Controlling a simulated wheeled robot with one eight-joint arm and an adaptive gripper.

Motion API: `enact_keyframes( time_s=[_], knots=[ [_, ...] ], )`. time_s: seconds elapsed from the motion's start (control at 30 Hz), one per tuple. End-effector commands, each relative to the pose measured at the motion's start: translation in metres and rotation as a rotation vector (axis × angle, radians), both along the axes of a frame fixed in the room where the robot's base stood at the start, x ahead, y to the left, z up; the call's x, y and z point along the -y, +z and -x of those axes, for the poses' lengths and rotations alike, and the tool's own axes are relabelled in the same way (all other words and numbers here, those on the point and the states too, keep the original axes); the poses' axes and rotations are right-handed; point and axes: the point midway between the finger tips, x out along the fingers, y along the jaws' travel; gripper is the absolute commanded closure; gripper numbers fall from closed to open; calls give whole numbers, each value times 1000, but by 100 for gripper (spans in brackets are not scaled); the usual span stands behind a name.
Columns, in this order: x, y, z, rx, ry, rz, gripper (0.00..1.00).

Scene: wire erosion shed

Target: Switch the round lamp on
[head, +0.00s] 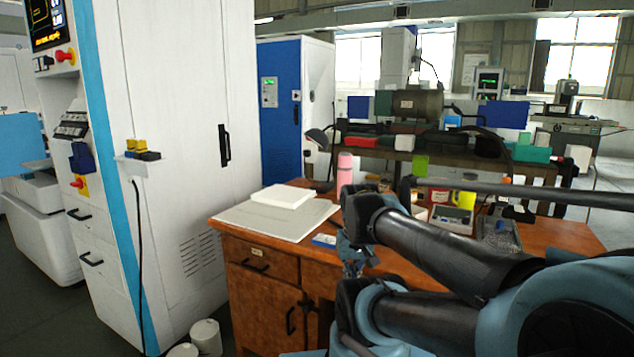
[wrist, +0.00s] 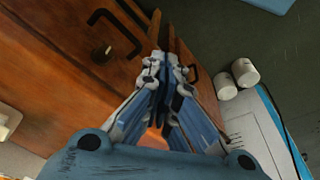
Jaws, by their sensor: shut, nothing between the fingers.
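A dark lamp (head: 318,138) with a rounded head on a thin stand shows at the back left of the wooden desk, in the head view. I cannot tell for sure that it is the round lamp, whether it is lit, or where its switch is. My gripper (head: 352,268) is shut and empty at the desk's front edge, nearer to me than the lamp. In the wrist view my gripper (wrist: 166,65) points down past the wooden cabinet doors. The lamp is not in the wrist view.
The wooden desk (head: 570,236) carries a white board (head: 262,218), a pink bottle (head: 345,167) and a scale-like device (head: 451,218). My arm hides its right part. A tall white cabinet (head: 185,200) stands left. White cylinders (wrist: 245,72) stand on the floor.

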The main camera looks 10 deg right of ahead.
Motion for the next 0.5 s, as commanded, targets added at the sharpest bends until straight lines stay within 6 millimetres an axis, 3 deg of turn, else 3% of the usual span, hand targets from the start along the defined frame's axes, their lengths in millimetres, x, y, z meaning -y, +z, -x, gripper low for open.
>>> enact_keyframes(
  time_s=[0.17, 0.5],
  knots=[
    [9, 34, -34, 16, -44, 17, 100],
    [19, 115, -140, 73, -172, 64, 100]
  ],
)
